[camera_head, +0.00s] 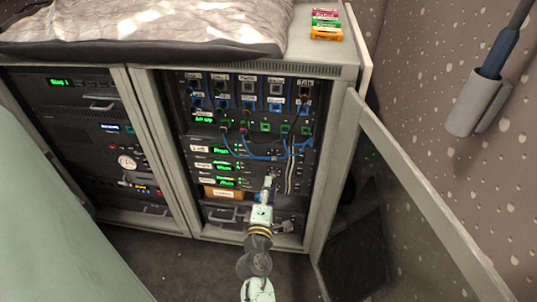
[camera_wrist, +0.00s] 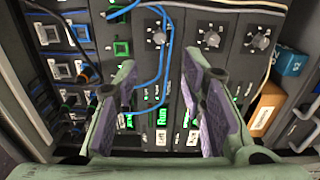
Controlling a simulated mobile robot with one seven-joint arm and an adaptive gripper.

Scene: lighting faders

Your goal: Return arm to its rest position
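My gripper (camera_head: 266,186) is at the front of the open right-hand rack (camera_head: 238,250) in the head view, at the height of the lower panels. In the wrist view my gripper (camera_wrist: 164,95) has its two fingers wide apart with nothing held between them. Behind the fingers are rack panels with knobs (camera_wrist: 158,37), green lit displays (camera_wrist: 162,115) and small labels. I cannot tell whether a fingertip touches the panel. My arm (camera_head: 257,262) reaches up from the bottom of the head view.
Blue cables (camera_head: 262,157) hang across the rack front. An open door (camera_head: 420,200) stands at the right. A left rack (camera_head: 110,140) stands beside it. A grey cover (camera_head: 150,28) and small coloured boxes (camera_head: 326,24) lie on top. A cardboard box (camera_head: 222,192) sits inside the rack.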

